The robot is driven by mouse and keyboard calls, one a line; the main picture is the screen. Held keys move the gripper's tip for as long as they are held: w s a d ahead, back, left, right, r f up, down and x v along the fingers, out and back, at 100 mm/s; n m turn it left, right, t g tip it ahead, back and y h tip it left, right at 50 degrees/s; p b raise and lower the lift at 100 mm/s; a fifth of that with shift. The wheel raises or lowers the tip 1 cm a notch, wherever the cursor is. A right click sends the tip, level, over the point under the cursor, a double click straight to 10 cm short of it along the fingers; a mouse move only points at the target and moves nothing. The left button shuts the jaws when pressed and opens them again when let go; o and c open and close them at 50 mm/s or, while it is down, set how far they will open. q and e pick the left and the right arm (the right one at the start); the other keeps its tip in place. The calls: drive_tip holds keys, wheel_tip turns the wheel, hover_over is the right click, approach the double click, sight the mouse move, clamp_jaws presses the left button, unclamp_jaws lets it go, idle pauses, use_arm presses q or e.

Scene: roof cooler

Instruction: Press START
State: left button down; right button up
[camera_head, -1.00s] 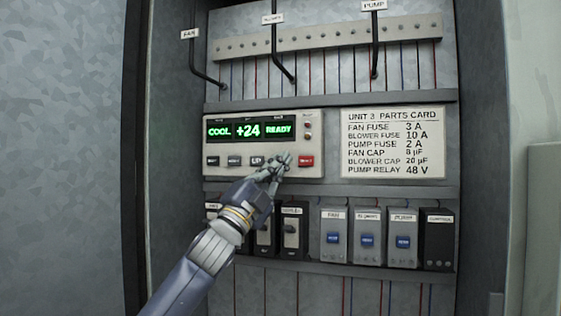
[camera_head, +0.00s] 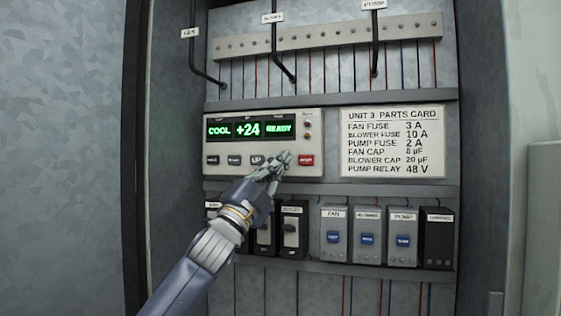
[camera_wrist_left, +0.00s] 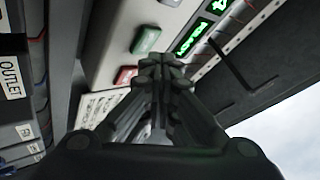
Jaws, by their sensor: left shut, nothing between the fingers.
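The control panel (camera_head: 222,176) carries a lit green display reading COOL, +24 and what looks like READY. Below it is a row of dark buttons with a red button (camera_head: 306,160) at the right end. My left gripper (camera_head: 283,158) is shut and empty, its tips in front of the row just left of the red button, covering the spot between it and the UP button (camera_head: 257,161). In the left wrist view a green button (camera_wrist_left: 145,38) and the red button (camera_wrist_left: 125,75) show beyond the shut fingers (camera_wrist_left: 161,63). The green button's label is unreadable; contact cannot be told.
A parts card (camera_head: 393,143) is right of the panel. Cables and a terminal strip (camera_head: 330,34) are above. Cabinet walls stand at both sides.

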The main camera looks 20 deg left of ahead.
use_arm(q)
drive_tip(key=shift+w, duration=0.1)
drive_tip(key=shift+w+p, duration=0.3)
drive_tip(key=shift+w, duration=0.05)
